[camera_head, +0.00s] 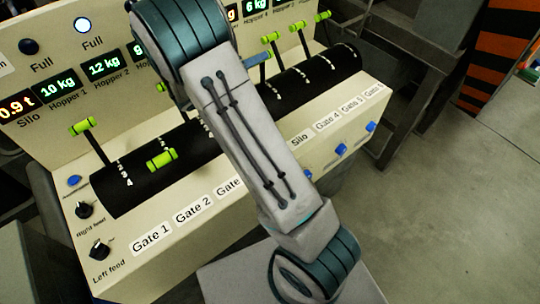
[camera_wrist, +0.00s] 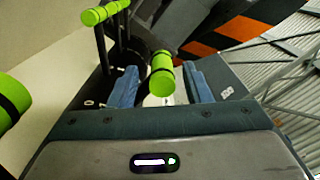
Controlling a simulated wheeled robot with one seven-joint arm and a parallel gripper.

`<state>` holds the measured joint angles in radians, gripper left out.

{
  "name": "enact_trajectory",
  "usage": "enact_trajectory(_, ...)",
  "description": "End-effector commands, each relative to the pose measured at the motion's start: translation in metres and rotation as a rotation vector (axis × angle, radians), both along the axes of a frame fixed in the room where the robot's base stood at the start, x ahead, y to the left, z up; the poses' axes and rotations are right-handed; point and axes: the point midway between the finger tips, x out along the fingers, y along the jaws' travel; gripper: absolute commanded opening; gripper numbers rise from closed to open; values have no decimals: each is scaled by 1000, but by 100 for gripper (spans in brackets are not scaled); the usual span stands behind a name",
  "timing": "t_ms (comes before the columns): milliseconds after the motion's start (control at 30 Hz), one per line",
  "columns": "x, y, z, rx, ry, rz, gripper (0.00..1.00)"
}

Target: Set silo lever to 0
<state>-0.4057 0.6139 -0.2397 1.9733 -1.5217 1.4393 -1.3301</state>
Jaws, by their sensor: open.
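In the wrist view my gripper (camera_wrist: 161,86) is open, with one blue finger on each side of a lever's green handle (camera_wrist: 162,75). The handle appears between the fingers; I cannot tell whether either finger touches it. In the head view my arm covers the middle of the black lever drum (camera_head: 105,190), above the label Silo (camera_head: 299,140). The silo lever is hidden there, and its number cannot be read. I cannot confirm from the label that the handle between my fingers is the silo lever's.
Other green-handled levers stand close by: one at the left end (camera_head: 83,126), one low on the drum (camera_head: 161,159), and several to the right, including one by Gate 4 (camera_head: 270,37). Blue buttons (camera_head: 341,149) line the front panel. Open floor (camera_head: 450,200) lies to the right.

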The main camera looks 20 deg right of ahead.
Motion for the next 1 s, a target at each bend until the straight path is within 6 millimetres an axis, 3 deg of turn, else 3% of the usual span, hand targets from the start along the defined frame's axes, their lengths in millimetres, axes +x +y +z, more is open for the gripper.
enact_trajectory(33, -2, 13, -1, 1, -1, 6, 44)
enact_trajectory(533, -26, 105, -1, 3, -1, -4, 44)
enact_trajectory(700, -53, 74, -5, 173, -122, -111, 44)
enact_trajectory(1000, -98, 49, -18, 430, -343, -295, 44)
